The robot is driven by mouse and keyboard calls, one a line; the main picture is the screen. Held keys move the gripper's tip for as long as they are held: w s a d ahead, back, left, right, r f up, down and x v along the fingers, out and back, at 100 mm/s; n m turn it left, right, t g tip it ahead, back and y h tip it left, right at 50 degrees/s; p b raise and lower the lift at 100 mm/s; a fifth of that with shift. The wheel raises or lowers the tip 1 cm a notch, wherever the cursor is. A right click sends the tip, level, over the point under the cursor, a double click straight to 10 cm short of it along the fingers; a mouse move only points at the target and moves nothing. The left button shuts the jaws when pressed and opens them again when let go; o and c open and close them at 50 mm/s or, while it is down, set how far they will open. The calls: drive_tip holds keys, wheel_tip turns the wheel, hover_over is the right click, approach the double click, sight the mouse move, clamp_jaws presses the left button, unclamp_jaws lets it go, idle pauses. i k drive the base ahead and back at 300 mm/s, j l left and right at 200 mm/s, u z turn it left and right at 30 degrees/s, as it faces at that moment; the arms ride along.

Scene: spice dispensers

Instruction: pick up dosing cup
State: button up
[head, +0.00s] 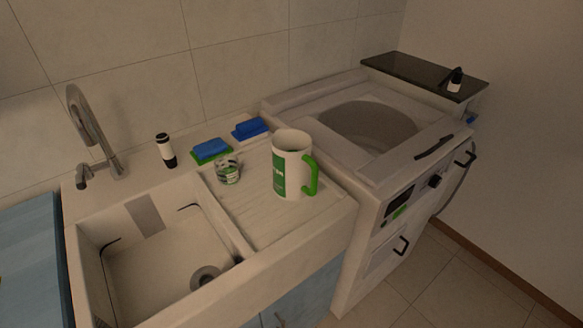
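A small clear cup (229,172) with markings stands on the counter beside the sink; it looks most like the dosing cup. A larger white mug-shaped container (291,165) with a green label and green handle stands to its right, a short gap away. The handle faces right. Both are upright. My gripper is not in view.
Blue sponges on a green piece (211,150) and a white piece (250,128) lie behind the cup. A black-and-white bottle (165,151) stands to the left, near the faucet (89,130). The sink (158,255) is in front left. A washing machine (385,175) is at right, with a dark shelf (420,74) behind.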

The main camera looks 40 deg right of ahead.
sight(227, 166)
drive_tip(key=i+j, duration=0.4)
drive_tip(key=j, duration=0.15)
drive_tip(key=i+j, duration=0.45)
drive_tip(key=j+z, duration=0.05)
